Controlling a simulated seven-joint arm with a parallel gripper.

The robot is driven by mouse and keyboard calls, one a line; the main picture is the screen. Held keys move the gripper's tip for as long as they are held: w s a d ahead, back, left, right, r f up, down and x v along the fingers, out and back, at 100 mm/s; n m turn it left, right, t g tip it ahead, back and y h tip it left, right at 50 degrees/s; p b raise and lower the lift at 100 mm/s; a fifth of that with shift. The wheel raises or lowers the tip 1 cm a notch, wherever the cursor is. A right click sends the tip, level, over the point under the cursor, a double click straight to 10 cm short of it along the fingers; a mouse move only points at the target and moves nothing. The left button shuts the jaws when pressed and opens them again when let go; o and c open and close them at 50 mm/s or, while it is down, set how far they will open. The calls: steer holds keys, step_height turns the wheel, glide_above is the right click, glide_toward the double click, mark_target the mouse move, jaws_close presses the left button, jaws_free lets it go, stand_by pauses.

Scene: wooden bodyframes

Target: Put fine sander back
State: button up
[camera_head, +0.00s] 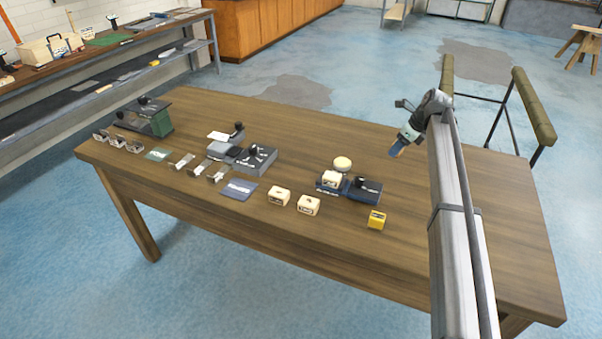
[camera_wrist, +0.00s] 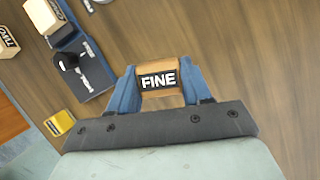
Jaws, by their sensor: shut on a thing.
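The fine sander is a wooden block (camera_wrist: 160,94) with a black label reading FINE, in the middle of the wrist view. My gripper (camera_wrist: 160,82) is shut on it, with one blue finger at each side. In the head view my gripper (camera_head: 399,146) hangs over the right part of the wooden table, to the right of a dark blue holder (camera_head: 349,191); the sander is hardly distinguishable there. The holder also shows at upper left in the wrist view (camera_wrist: 97,84), apart from the sander. It carries a cream block (camera_head: 333,178) and a black-knobbed tool (camera_head: 364,183).
A yellow block (camera_head: 376,220) and two cream blocks (camera_head: 279,196) (camera_head: 308,204) lie near the table's front edge. A blue pad (camera_head: 239,190), a grey holder with black tools (camera_head: 254,162) and several small pieces lie further left. The table's right side is clear.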

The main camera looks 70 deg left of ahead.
steer(key=s+a+r+n, duration=0.15)
steer(key=s+a, duration=0.55)
steer(key=s, duration=0.7)
steer(key=n+g, duration=0.1)
steer(key=n, duration=0.1)
glide_above(297, 171)
steer(key=w+d, duration=0.1)
steer(key=shift+h, duration=0.4)
steer(key=shift+d+f, duration=0.1)
steer(key=shift+f, duration=4.7)
steer(key=o, duration=1)
steer(key=shift+f, duration=0.1)
steer(key=v, duration=1.2)
steer(key=shift+w, duration=0.15)
